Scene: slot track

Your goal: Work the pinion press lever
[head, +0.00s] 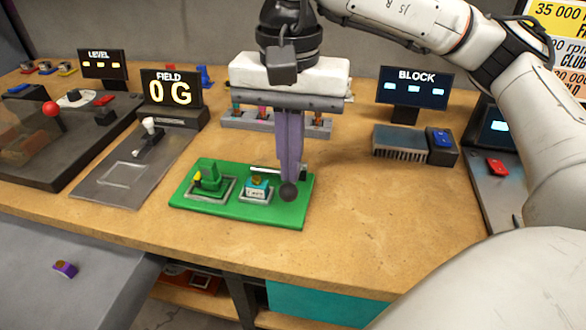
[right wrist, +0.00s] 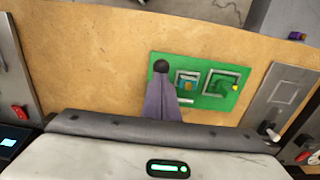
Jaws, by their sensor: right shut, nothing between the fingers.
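A green board (head: 235,211) lies on the wooden bench and bears the pinion press. A dark ball knob (head: 288,192) sits at the board's right end, in front of a short pale bar. My right gripper (head: 289,178) points down with its purple fingers shut and empty. Its tips are right at the knob; I cannot tell whether they touch it. In the right wrist view the knob (right wrist: 161,66) shows just beyond the fingertips (right wrist: 162,82). A teal block (head: 257,187) sits in a grey frame mid-board, and a green upright part (head: 208,176) stands at the left. My left gripper is out of view.
A grey plate with a white-knobbed lever (head: 149,126) lies to the left, below the FIELD display (head: 171,91). A grey rack (head: 271,124) stands behind the fingers. A finned block (head: 400,144) is at right. Bare wood lies right of the board.

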